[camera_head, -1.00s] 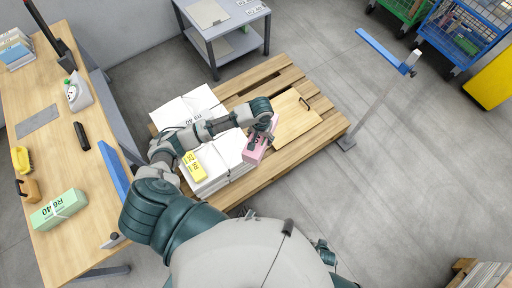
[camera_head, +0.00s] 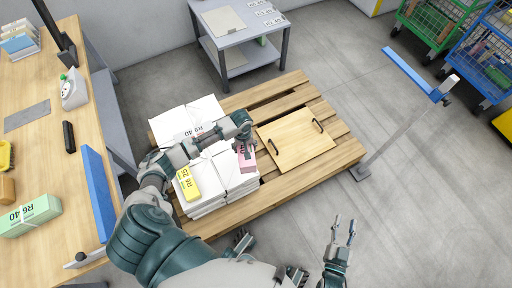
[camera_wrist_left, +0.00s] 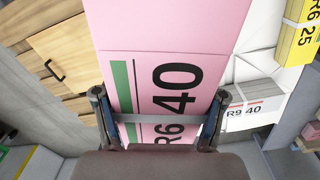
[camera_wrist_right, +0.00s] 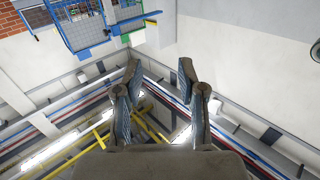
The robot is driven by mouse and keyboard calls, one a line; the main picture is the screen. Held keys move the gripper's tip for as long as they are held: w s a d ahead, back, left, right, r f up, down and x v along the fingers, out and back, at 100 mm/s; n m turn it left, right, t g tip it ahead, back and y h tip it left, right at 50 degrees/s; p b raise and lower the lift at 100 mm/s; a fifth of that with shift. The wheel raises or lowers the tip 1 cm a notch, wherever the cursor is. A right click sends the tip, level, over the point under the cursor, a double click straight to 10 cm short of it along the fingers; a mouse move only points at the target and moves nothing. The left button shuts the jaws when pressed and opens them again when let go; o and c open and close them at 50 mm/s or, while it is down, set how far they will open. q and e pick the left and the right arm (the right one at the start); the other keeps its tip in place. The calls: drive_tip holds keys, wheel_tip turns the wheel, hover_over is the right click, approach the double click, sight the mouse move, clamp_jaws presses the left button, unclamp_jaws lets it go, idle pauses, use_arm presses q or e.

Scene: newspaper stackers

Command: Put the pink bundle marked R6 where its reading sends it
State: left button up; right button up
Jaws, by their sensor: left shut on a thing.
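The pink bundle (camera_head: 246,158), with a green stripe, reads R6 40 in the left wrist view (camera_wrist_left: 150,45). My left gripper (camera_head: 243,135) is shut on it, with a finger at each side in the left wrist view (camera_wrist_left: 158,118). It is at the right edge of the front white paper stack (camera_head: 215,178); whether it touches the stack I cannot tell. The gripper hides part of it. My right gripper (camera_head: 343,230) is open and empty over the floor right of the pallet; its fingers are apart in the right wrist view (camera_wrist_right: 160,95).
A yellow R6 25 bundle (camera_head: 188,184) lies on the front stack. A wooden board (camera_head: 295,140) with handles lies on the pallet (camera_head: 335,160). A green R6 40 bundle (camera_head: 30,216) is on the bench (camera_head: 85,150). Green (camera_head: 430,25) and blue (camera_head: 480,60) cage carts stand back right. A post (camera_head: 400,125) stands beside the pallet.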

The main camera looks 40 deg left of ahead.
use_arm(q)
drive_tip(key=a+f+n+b, duration=0.3)
drive_tip(key=a+f+b, duration=0.1)
drive_tip(key=a+f, duration=0.3)
drive_tip(key=shift+f+n+b, duration=0.35)
drive_tip(key=shift+f+n, duration=0.05)
drive_tip(key=shift+f, duration=0.55)
use_arm(e)
drive_tip(key=s+r+t, duration=0.2)
drive_tip(key=r+t, duration=0.1)
drive_tip(key=r, duration=0.4)
drive_tip(key=s+d+r+t+y, duration=0.1)
drive_tip(key=r+t, duration=0.2)
drive_tip(key=r, duration=0.4)
drive_tip(key=shift+s+m+t, duration=0.3)
drive_tip(key=shift+s+m, duration=0.1)
use_arm(q)
drive_tip(key=shift+w, duration=0.1)
use_arm(e)
drive_tip(key=shift+w+d+f, duration=0.1)
